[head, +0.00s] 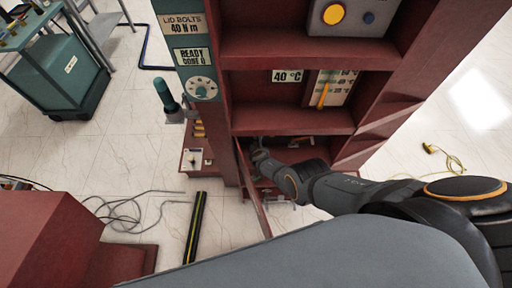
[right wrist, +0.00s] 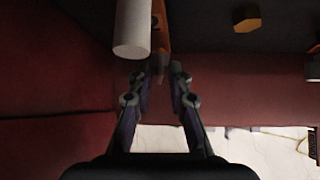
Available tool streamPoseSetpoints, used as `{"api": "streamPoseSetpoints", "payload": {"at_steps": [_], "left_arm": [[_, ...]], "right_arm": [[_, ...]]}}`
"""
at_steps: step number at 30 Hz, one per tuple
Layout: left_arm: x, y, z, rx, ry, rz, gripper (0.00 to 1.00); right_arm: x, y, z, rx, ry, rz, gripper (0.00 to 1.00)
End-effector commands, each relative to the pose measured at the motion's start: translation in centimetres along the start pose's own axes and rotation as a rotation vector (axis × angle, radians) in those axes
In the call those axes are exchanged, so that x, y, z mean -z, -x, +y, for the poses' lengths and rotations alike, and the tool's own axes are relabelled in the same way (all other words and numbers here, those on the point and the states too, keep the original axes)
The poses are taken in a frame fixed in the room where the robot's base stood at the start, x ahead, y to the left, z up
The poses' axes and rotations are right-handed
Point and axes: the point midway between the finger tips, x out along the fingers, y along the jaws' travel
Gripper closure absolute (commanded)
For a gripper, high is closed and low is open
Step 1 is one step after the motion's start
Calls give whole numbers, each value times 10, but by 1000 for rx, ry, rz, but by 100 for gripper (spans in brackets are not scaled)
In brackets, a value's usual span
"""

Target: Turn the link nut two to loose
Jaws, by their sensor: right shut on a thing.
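My right gripper (right wrist: 158,72) reaches into the low, dark bay of the red cabinet. In the right wrist view its two fingertips are close together on a small dark piece (right wrist: 157,62), which looks like the link nut. The piece sits at the near end of a copper-brown link strip (right wrist: 161,30). The fingertips hide most of it, so I cannot tell how far it is turned. In the head view the gripper is small and shaded at the bay opening, and the nut cannot be made out. My left gripper is not in view.
A pale cylinder (right wrist: 132,30) hangs close to the left of the strip. A brass hexagonal piece (right wrist: 247,20) is to the right. Red cabinet shelves (head: 285,120) stand above my right arm. A black-and-yellow bar (head: 195,228) and loose cables (head: 130,208) lie on the floor.

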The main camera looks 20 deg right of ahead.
Motion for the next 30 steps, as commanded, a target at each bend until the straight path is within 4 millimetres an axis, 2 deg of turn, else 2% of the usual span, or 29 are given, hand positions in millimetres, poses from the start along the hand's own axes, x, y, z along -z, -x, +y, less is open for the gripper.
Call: {"api": "streamPoseSetpoints", "payload": {"at_steps": [1, 13, 14, 16, 30], "left_arm": [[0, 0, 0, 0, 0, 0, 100], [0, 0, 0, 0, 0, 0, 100], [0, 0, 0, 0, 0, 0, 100], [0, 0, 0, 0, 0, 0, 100], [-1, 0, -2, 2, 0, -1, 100]], "right_arm": [[-7, -1, 0, 4, 4, -10, 100], [-7, 0, 1, 7, 8, -10, 100], [-7, 0, 1, 7, 8, -10, 81], [-7, 0, 1, 7, 7, -10, 72], [-2, 0, 0, 6, 7, -2, 72]]}}
